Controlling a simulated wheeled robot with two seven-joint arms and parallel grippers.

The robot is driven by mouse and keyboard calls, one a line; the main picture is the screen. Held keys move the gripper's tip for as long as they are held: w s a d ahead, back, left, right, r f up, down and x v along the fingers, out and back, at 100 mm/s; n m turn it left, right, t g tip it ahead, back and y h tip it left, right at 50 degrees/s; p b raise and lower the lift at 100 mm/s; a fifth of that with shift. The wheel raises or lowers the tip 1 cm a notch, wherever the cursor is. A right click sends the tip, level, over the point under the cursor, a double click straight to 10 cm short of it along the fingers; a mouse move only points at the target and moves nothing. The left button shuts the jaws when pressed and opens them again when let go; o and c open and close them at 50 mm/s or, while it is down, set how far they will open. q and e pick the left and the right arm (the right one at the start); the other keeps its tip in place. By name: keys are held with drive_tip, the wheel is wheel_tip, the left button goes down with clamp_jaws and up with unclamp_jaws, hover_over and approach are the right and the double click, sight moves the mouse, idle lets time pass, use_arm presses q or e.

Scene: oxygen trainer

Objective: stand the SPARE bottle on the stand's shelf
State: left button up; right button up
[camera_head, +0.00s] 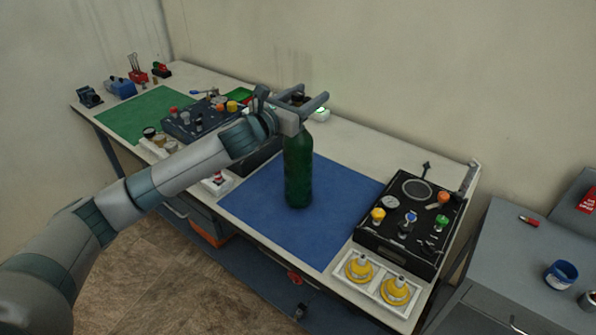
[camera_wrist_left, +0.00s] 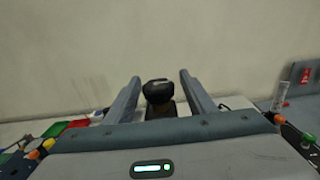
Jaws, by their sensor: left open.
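A dark green bottle (camera_head: 298,170) stands upright on the blue mat (camera_head: 255,195) in the head view. No SPARE label can be read on it. My left gripper (camera_head: 313,95) is at the bottle's top, its jaws open on either side of the neck. In the left wrist view the bottle's black cap (camera_wrist_left: 158,91) shows between the two open fingers (camera_wrist_left: 160,80), with a gap on each side. The bottle's neck is partly hidden by the gripper in the head view. I cannot pick out the stand's shelf for certain. My right gripper is not in view.
A black panel (camera_head: 376,239) with coloured knobs and a ring is right of the mat, behind a white tray (camera_head: 345,284) with yellow pieces. A dark control box (camera_head: 180,130) and green mat (camera_head: 130,118) are at left. A grey cabinet (camera_head: 500,250) stands far right.

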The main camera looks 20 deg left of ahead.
use_arm(q)
clamp_jaws()
idle(1.4)
drive_tip(key=shift+r, duration=0.4)
drive_tip(key=shift+w+f, duration=0.1)
